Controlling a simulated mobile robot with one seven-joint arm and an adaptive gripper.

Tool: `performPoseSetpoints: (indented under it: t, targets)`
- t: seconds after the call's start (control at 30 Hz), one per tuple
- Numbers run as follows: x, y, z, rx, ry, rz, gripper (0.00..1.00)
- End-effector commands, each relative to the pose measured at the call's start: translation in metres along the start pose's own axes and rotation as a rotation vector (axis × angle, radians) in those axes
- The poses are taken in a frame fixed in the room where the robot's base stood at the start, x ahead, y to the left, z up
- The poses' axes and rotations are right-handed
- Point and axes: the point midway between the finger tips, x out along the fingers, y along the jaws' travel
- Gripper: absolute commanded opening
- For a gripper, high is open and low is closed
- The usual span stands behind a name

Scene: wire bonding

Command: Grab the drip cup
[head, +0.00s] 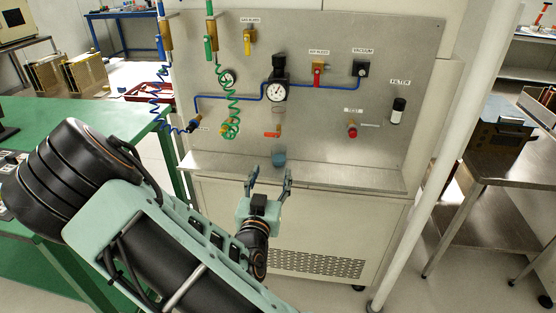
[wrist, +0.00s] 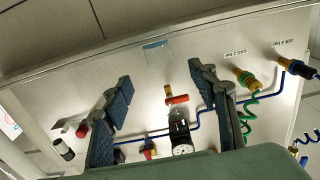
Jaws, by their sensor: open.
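The drip cup is a small blue cup (head: 279,158) on the steel ledge at the foot of the panel, below the red-handled drain valve (head: 272,134). In the wrist view a pale, see-through shape with a blue edge (wrist: 157,50) appears to be this cup. My gripper (head: 270,176) is open and empty, just in front of the ledge and below the cup in the head view. In the wrist view the cup lies beyond the two fingertips (wrist: 160,80), roughly in line with the gap between them. No contact shows.
The panel (head: 325,70) carries a gauge (head: 276,92), blue piping, a green coiled hose (head: 231,105) and a black filter (head: 398,110). A white post (head: 440,170) stands to the right. A green table (head: 90,115) is at left. The ledge beside the cup looks clear.

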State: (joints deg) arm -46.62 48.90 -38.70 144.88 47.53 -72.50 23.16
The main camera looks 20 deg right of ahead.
Motion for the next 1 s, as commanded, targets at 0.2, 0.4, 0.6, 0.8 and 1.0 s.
performPoseSetpoints:
  t: [0.2, 0.4, 0.6, 0.8, 1.0]
  targets:
    - [0.033, 0.001, 0.0, 0.001, 0.0, 0.001, 0.53]
    - [0.049, 0.001, 0.001, 0.0, 0.001, 0.001, 0.53]
    - [0.079, 0.002, 0.002, 0.002, 0.001, 0.001, 0.53]
    - [0.092, 0.003, 0.002, 0.0, -0.001, 0.001, 0.53]
    - [0.091, 0.002, 0.001, 0.001, -0.002, 0.0, 0.5]
